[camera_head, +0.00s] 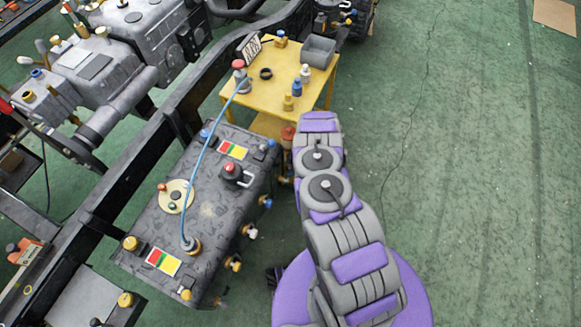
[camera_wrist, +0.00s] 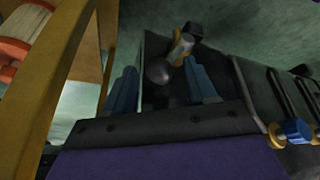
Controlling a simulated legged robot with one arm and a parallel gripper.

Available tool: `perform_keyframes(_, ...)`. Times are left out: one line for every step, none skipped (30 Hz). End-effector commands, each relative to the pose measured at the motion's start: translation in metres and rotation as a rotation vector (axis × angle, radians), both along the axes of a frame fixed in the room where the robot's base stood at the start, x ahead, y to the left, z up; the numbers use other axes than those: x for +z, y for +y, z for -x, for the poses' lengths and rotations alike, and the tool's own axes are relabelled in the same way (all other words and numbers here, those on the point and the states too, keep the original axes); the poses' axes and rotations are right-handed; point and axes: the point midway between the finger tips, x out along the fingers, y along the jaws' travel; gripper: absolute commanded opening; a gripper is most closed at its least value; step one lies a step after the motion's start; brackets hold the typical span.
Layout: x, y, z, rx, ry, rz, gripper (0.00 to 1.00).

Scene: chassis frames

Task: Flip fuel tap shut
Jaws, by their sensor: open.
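The dark tank (camera_head: 208,215) sits at the left in the head view, with several small fittings along its right side: a blue-ended one (camera_head: 266,203), a pale one (camera_head: 252,233) and a yellow one (camera_head: 235,265). I cannot tell which is the fuel tap there. In the wrist view my gripper (camera_wrist: 161,85) is open, with blue fingers. A round grey knob (camera_wrist: 158,72) shows between the fingertips, close to a fitting with a pale and yellow body (camera_wrist: 181,48). Contact with the fingers cannot be told. In the head view my arm hides the gripper.
A yellow table (camera_head: 262,85) with small bottles and a grey bin (camera_head: 318,51) stands beyond the tank; a dark frame rail (camera_head: 160,130) runs along its left. A blue knob (camera_wrist: 297,130) is at right in the wrist view.

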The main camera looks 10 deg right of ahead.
Motion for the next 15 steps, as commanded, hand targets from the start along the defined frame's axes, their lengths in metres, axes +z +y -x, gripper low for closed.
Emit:
perform_keyframes(0.0002, -0.0002, -0.0001, 0.0, 0.0, 0.0, 0.56)
perform_keyframes(0.0003, -0.0003, -0.0001, 0.0, -0.001, 0.0, 0.56)
perform_keyframes(0.0002, -0.0003, -0.0001, 0.0, 0.0, 0.0, 0.56)
perform_keyframes(0.0003, -0.0005, -0.0001, 0.0, 0.0, 0.0, 0.54)
perform_keyframes(0.0002, -0.0005, -0.0001, 0.0, 0.0, 0.0, 0.52)
perform_keyframes(0.0003, -0.0007, -0.0002, 0.0, -0.001, 0.0, 0.48)
perform_keyframes(0.0003, -0.0007, -0.0002, 0.0, 0.0, 0.0, 0.45)
perform_keyframes(0.0002, -0.0006, -0.0001, 0.0, 0.0, 0.0, 0.42)
perform_keyframes(0.0002, -0.0006, -0.0002, 0.0, 0.0, 0.0, 0.38)
perform_keyframes(0.0003, -0.0005, -0.0002, 0.0, -0.001, 0.0, 0.35)
perform_keyframes(0.0003, -0.0004, -0.0002, 0.0, -0.001, 0.0, 0.32)
perform_keyframes(0.0003, -0.0004, -0.0002, 0.0, -0.001, 0.0, 0.29)
perform_keyframes(0.0003, -0.0004, -0.0002, 0.0, -0.001, 0.0, 0.26)
perform_keyframes(0.0003, -0.0004, -0.0003, 0.0, -0.001, 0.0, 0.23)
perform_keyframes(0.0003, -0.0004, -0.0003, 0.0, -0.001, 0.0, 0.19)
